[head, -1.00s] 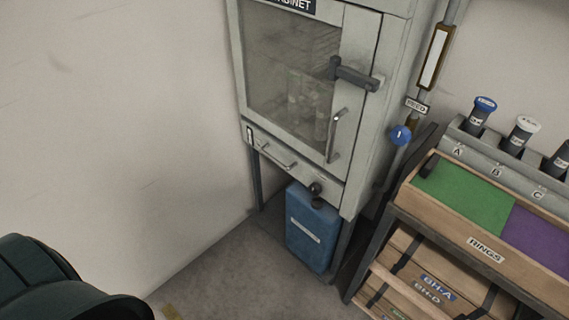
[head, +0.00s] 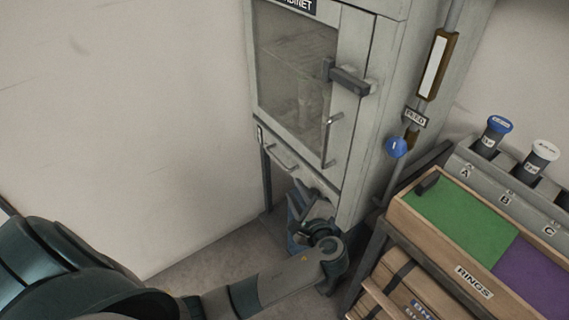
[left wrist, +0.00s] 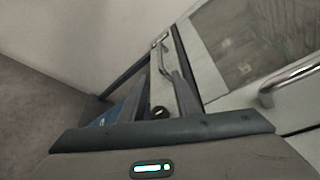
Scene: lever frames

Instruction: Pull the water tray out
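The water tray (head: 273,148) is the low grey drawer front under the cabinet door, with a bar handle (head: 283,157) on it. It looks closed. My left gripper (head: 309,196) is just below and right of this handle, in front of the tray's right end, and hides the dark knob there. My right gripper is out of view.
A blue container (head: 293,232) stands under the cabinet, mostly behind my left gripper. The cabinet door (head: 297,70) above is shut. A wooden rings bin (head: 422,228) on a rack stands close on the right. The wall (head: 130,130) is on the left.

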